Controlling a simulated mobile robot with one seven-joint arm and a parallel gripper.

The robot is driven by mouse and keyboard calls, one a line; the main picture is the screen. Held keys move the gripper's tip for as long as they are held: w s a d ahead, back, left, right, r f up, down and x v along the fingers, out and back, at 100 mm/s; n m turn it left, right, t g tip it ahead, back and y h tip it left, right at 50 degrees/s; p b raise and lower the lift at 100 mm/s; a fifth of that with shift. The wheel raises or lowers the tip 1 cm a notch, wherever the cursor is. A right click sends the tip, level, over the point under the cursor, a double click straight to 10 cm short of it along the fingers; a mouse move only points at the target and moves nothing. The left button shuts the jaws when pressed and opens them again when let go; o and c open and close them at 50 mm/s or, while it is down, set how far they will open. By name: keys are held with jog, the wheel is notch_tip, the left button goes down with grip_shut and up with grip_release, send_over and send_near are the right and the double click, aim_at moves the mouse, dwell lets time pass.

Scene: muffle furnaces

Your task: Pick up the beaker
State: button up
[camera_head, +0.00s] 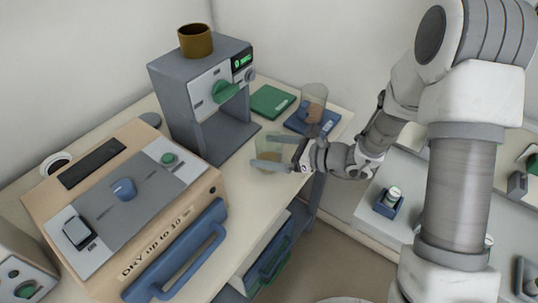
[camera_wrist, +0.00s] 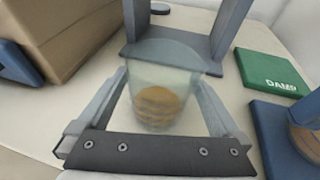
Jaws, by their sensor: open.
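A clear beaker with a brown material in its bottom stands upright on the bench top, at the centre of the wrist view (camera_wrist: 163,82). The same beaker (camera_head: 268,153) shows in the head view, partly covered by my fingers. My gripper (camera_head: 266,151) is open and reaches in from the right, low over the bench. In the wrist view its two fingers (camera_wrist: 160,92) lie on either side of the beaker. I cannot tell whether either finger touches the glass.
A grey stand-like device (camera_head: 185,88) with a brown pot (camera_head: 195,40) on top is just behind. A green pad (camera_head: 272,101) and a second beaker (camera_head: 314,97) on a blue tray (camera_head: 296,122) are further back. A beige furnace box (camera_head: 110,150) fills the left bench.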

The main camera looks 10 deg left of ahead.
aim_at(258, 136)
grip_shut()
dwell(0.4)
jog(key=shift+r, duration=0.1)
jog(key=shift+r, duration=0.45)
jog(key=r, duration=0.2)
jog(key=d+r+p, duration=0.1)
jog(key=shift+r, duration=0.4)
jog(key=r+p+v, duration=0.2)
jog(key=v, duration=1)
jog(key=shift+w+a+r+p, duration=0.25)
jog(key=shift+a+r+p, duration=0.05)
jog(key=shift+a+r, duration=0.1)
